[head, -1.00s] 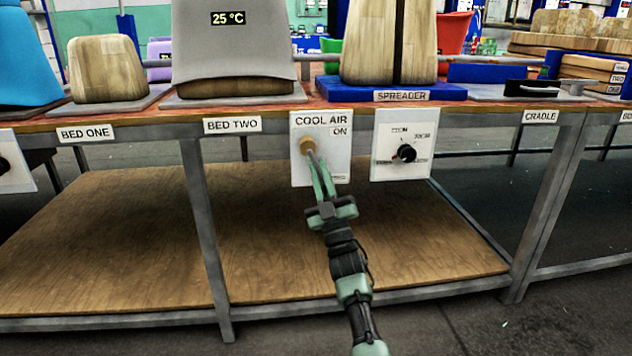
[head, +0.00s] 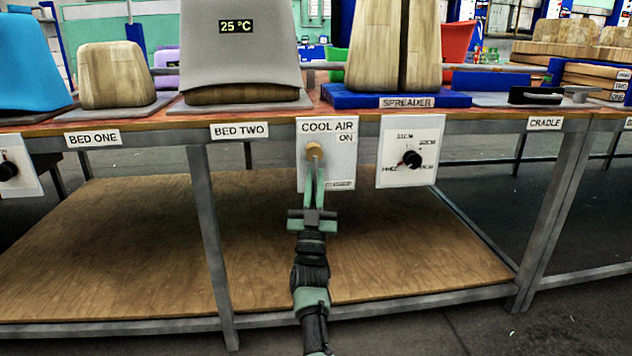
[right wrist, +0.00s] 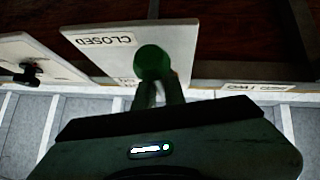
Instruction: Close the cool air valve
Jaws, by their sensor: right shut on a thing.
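The cool air valve is a round tan knob (head: 314,151) on a white panel (head: 342,170) labelled COOL AIR and ON, hung from the table's front edge. My right gripper (head: 315,168) reaches up from below, its fingers together at the knob and shut on the valve's handle, which they mostly hide. In the right wrist view the fingers meet a round part that looks green (right wrist: 152,63), and the panel (right wrist: 178,42) carries a CLOSED label (right wrist: 105,40). My left gripper is not in view.
A second white panel with a black dial (head: 411,159) hangs just to the right. Another panel (head: 20,177) is at the far left. The table (head: 480,120) carries forms and a blue spreader base (head: 345,99). A wooden lower shelf (head: 120,240) lies below.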

